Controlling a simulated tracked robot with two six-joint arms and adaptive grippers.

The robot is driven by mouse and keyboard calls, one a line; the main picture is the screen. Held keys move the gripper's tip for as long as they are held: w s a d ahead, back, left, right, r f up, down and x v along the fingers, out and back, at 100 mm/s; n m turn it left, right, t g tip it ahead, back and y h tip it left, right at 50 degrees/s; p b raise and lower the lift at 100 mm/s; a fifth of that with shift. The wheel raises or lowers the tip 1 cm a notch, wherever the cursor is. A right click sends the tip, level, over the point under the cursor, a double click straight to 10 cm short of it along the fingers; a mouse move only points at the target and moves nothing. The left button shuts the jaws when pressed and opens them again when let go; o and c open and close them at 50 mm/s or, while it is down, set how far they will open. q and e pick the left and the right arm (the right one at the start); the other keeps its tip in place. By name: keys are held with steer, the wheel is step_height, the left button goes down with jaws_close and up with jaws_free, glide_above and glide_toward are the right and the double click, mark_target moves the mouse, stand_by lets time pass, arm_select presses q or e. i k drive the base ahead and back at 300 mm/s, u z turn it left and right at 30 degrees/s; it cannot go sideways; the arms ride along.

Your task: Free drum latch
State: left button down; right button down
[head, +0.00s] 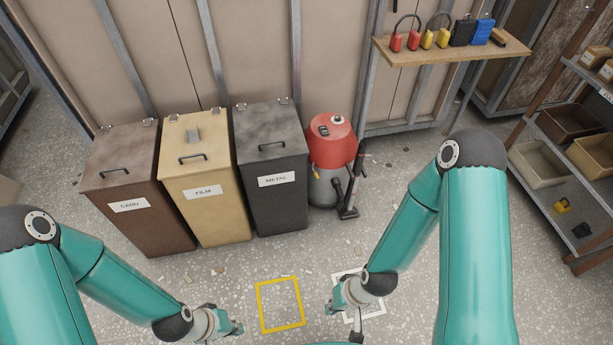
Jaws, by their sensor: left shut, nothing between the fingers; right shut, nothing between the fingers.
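A drum vacuum with a red top (332,147) and a grey drum body (322,189) stands upright on the floor, right of the bins. A small yellow piece (316,173) shows on its left side where red meets grey; it may be a latch, but it is too small to tell its state. A dark hose or floor tool (350,200) stands at its right side and hides part of the drum. My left gripper (238,328) is shut and empty, low over the floor. My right gripper (331,306) is shut and empty beside the yellow floor square. Both are well apart from the vacuum.
Lidded bins marked CARD (127,179), FILM (197,168) and METAL (270,156) stand along the wall. A rack (562,183) stands right. Yellow (259,305) and white floor outlines lie in front; the floor there has scattered debris.

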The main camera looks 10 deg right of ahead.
mark_target(315, 174)
steer(key=i, duration=0.85)
steer(key=z, duration=0.05)
